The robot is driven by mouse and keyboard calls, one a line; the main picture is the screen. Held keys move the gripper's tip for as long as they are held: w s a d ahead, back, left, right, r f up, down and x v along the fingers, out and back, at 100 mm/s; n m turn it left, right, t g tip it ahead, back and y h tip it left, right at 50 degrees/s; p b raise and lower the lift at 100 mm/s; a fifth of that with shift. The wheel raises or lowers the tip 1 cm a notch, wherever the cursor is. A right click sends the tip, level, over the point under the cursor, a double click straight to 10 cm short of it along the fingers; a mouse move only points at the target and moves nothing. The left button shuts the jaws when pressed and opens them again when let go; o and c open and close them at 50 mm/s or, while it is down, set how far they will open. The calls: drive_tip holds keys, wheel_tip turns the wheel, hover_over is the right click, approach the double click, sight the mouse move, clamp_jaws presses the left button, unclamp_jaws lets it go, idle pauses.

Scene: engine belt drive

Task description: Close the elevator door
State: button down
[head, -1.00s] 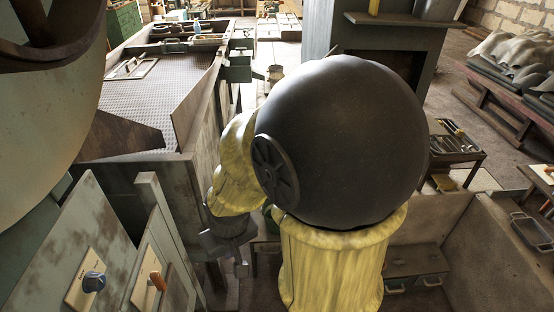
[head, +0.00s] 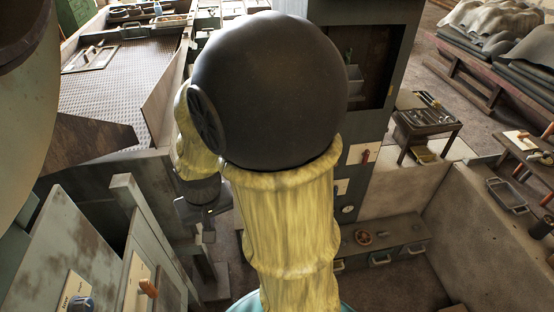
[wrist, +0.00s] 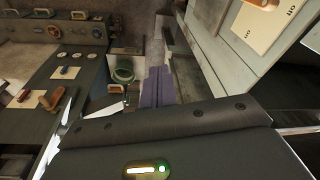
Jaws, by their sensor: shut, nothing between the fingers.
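My gripper (head: 205,222) is a dark shape low beside the grey panels in the head view, partly hidden by my yellow-sleeved arm. It is shut and empty, and I see no contact with anything. In the wrist view its dark housing with a lit indicator fills the bottom. I cannot make out an elevator door for certain. A tall dark grey cabinet (head: 400,85) with a dark opening (head: 355,70) stands behind my arm, partly hidden. A red lever (head: 365,155) on a pale plate is below that opening.
Grey panels at lower left carry an orange lever (head: 148,288) and a blue knob (head: 78,303). A ribbed metal platform (head: 110,95) lies at upper left. A small tool table (head: 430,122) and low walls stand right. The wrist view shows a control bench (wrist: 75,85) at left.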

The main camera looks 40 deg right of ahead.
drive_tip(key=w+d+r+m+g, duration=0.1)
drive_tip(key=w+d+m+g, duration=0.1)
drive_tip(key=w+d+m, duration=0.3)
drive_tip(key=w+d+r+m+g+h+p, duration=0.1)
drive_tip(key=w+d+m, duration=0.4)
drive_tip(key=d+m, duration=0.6)
drive_tip(key=w+d+r+m+g+h+p, duration=0.1)
drive_tip(key=w+d+r+m+g, duration=0.1)
drive_tip(key=w+d+m, duration=0.3)
drive_tip(key=d+m+g, duration=0.1)
drive_tip(key=d+m, duration=0.3)
drive_tip(key=m, duration=0.2)
drive_tip(key=shift+m, duration=0.3)
drive_tip(key=s+d+f+p, duration=0.3)
drive_tip(key=s+f+p, duration=0.3)
drive_tip(key=f, duration=0.3)
drive_tip(key=shift+s+d, duration=0.3)
drive_tip(key=shift+d, duration=0.1)
drive_tip(key=shift+f, duration=0.1)
